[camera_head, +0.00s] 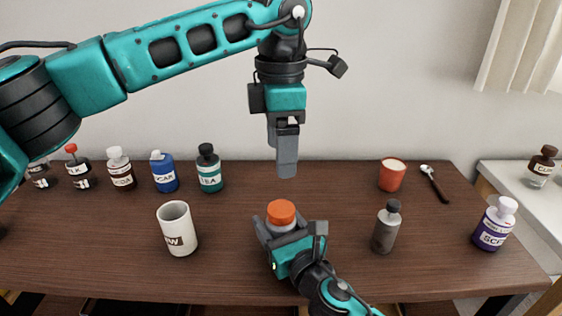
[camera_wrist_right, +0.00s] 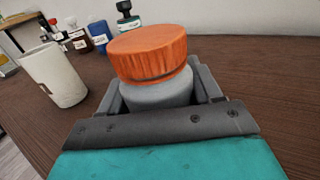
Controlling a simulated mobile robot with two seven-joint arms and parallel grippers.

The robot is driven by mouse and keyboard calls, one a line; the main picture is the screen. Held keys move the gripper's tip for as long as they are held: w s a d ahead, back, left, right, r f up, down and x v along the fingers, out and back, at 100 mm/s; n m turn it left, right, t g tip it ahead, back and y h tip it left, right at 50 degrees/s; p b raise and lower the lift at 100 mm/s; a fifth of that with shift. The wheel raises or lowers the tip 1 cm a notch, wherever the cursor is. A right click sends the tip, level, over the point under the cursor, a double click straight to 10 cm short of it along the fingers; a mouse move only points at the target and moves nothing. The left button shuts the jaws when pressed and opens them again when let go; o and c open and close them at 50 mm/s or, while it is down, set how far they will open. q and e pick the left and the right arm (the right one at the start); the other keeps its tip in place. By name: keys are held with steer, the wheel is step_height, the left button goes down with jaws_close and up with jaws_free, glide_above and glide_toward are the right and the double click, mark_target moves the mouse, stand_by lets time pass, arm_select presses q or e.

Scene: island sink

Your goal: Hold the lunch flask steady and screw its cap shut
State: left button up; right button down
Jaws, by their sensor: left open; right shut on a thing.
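The lunch flask (camera_head: 282,227) stands upright on the dark wooden table, near the middle front; its grey body also shows in the right wrist view (camera_wrist_right: 158,93). Its orange cap (camera_head: 281,212) sits on top; in the right wrist view the cap (camera_wrist_right: 150,53) has a thin dark line under its rim. I cannot tell how tightly it is screwed. My right gripper (camera_head: 278,238) is shut around the flask's body, below the cap. My left gripper (camera_head: 287,160) points down, open and empty, above and behind the cap, apart from it. Its fingers overlap in this view.
A white mug (camera_head: 177,228) stands left of the flask and a grey bottle (camera_head: 386,227) right of it. Several bottles line the back left. The table behind the flask is clear.

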steer(key=shift+c, duration=0.7)
jaws_free()
steer(key=v, duration=1.3)
